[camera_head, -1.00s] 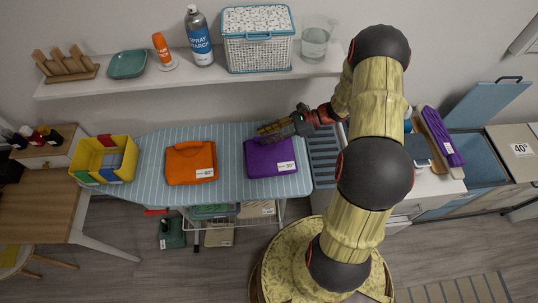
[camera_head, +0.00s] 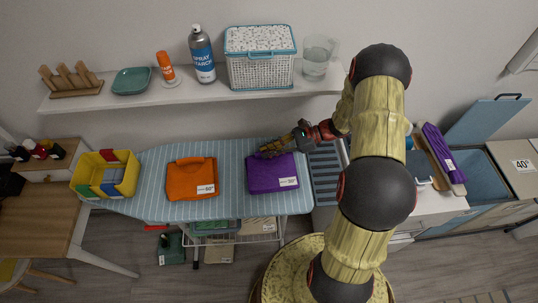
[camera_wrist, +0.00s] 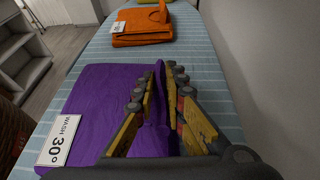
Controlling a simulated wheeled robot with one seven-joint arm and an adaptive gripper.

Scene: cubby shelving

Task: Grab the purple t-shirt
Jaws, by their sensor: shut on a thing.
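The purple t-shirt (camera_head: 270,175) lies folded on the striped ironing board, with a white label on its front corner. In the wrist view the purple t-shirt (camera_wrist: 95,95) fills the left and middle, and its label reads "WASH 30°". My gripper (camera_head: 270,151) is at the back edge of the shirt. In the wrist view my gripper (camera_wrist: 158,75) is shut on a raised fold of purple cloth, which stands up between the fingers. The rest of the shirt lies flat on the board.
A folded orange garment (camera_head: 191,179) lies on the ironing board (camera_head: 232,165) to the left. A yellow bin (camera_head: 105,174) stands at its far left end. A shelf (camera_head: 150,99) with a basket (camera_head: 259,68) and spray can (camera_head: 202,58) runs above.

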